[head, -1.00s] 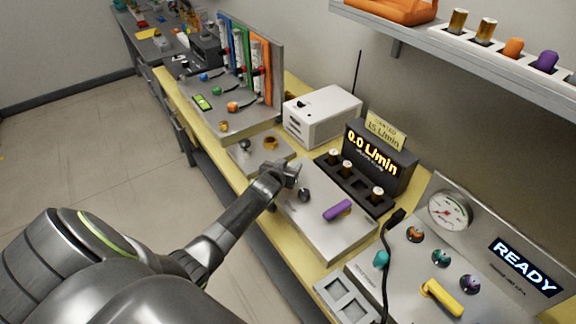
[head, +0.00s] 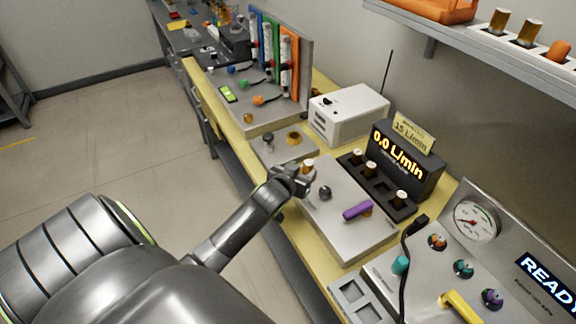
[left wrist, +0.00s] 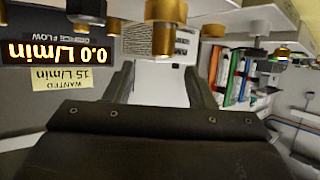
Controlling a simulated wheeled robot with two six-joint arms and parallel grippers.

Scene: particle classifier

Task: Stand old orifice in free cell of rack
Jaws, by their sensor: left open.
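An orifice (head: 307,166) with a brass body and pale top stands on the grey block (head: 340,240), just beyond my left gripper (head: 296,180). It is probably the old orifice. The left wrist view, upside down, shows a brass part (left wrist: 165,25) ahead of and between the spread fingertips (left wrist: 158,72); contact is not visible. My left gripper is open. The dark rack (head: 384,190) stands before the flow display (head: 398,155). My right gripper is out of view.
A dark knob (head: 325,192) and a purple handle (head: 357,211) rise from the block close to my gripper. A white box (head: 348,112) stands behind. A black cable (head: 405,250) and a gauge panel (head: 475,219) are at right. An overhead shelf (head: 470,45) holds more parts.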

